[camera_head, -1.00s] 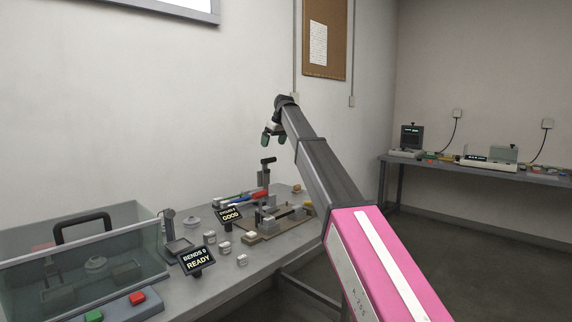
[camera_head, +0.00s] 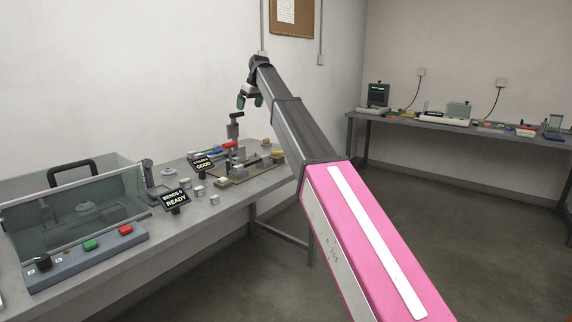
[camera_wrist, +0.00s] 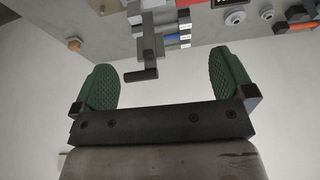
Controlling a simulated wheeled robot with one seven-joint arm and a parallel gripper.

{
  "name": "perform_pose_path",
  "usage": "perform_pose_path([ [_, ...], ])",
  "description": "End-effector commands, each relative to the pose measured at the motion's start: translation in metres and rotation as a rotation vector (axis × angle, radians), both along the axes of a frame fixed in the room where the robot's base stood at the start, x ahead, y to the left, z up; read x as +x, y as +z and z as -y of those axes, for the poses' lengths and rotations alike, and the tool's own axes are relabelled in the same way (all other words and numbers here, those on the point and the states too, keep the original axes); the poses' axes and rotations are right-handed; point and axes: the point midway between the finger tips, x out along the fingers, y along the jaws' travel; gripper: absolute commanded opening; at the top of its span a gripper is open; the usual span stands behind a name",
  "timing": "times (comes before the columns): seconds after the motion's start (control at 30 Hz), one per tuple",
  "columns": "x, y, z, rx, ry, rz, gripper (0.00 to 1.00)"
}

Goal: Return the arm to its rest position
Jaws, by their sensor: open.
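My gripper (camera_head: 250,102) is raised above the far end of the workbench (camera_head: 240,193), held at the end of my outstretched arm. In the wrist view, its two green ribbed fingers (camera_wrist: 165,80) are spread apart with nothing between them. A dark upright fixture with a short handle (camera_head: 234,130) stands on the bench below the gripper; it also shows beyond the fingertips in the wrist view (camera_wrist: 150,45). The gripper is apart from it.
A clear-walled machine with a black handle (camera_head: 72,172) and green and red buttons stands at left. Signs read "READY" (camera_head: 176,200) and "GOOD" (camera_head: 203,164). A second bench (camera_head: 450,125) with instruments stands at the back right. The floor between is clear.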

Motion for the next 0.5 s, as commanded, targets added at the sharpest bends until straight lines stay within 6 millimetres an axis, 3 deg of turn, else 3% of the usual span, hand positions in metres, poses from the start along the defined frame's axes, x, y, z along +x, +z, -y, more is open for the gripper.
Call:
perform_pose_path([
  [0.27,-0.011,-0.049,0.023,-0.009,-0.051,-0.023,1.00],
  [0.5,-0.027,-0.115,0.057,-0.020,-0.127,-0.056,1.00],
])
